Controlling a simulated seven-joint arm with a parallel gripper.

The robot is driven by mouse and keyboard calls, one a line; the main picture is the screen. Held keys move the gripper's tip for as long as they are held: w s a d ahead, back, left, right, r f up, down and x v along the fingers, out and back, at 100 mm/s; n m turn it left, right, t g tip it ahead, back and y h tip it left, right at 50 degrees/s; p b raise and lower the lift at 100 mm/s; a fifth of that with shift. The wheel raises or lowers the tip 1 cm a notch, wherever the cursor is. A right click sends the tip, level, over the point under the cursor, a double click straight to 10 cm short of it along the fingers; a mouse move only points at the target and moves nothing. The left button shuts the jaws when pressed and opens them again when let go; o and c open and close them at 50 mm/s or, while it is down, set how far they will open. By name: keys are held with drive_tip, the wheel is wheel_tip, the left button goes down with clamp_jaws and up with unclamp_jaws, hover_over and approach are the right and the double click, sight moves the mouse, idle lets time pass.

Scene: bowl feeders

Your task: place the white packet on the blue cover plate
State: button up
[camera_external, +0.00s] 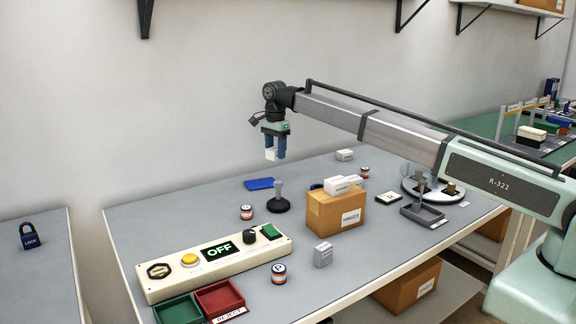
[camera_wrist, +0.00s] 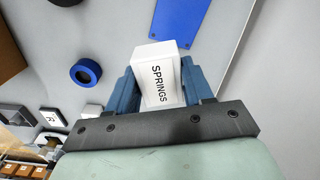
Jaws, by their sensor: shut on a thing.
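My gripper (camera_external: 275,147) is shut on a white packet (camera_external: 271,154) and holds it in the air above the table. In the wrist view the packet (camera_wrist: 160,75), labelled SPRINGS, sits between the blue fingers of my gripper (camera_wrist: 163,88). The blue cover plate (camera_external: 259,184) lies flat on the table near the back, below and slightly left of the gripper. It also shows in the wrist view (camera_wrist: 181,20), beyond the packet and to its right. The plate's far end is cut off by the top of the wrist view.
A black stand (camera_external: 279,204) with an upright post is close to the plate. A blue ring (camera_wrist: 85,72) lies on the table. A cardboard box (camera_external: 334,211) holds white packets. A control panel reading OFF (camera_external: 217,266) and green and red trays (camera_external: 220,299) stand in front.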

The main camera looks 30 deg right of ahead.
hover_over(261, 183)
drive_tip(key=shift+f+m, duration=0.7)
drive_tip(key=shift+f, duration=1.7)
drive_tip(key=shift+f+m, duration=0.7)
drive_tip(key=shift+f, duration=1.65)
drive_tip(key=shift+f, duration=0.1)
drive_tip(key=o, duration=1.1)
wheel_tip(261, 183, up, 12)
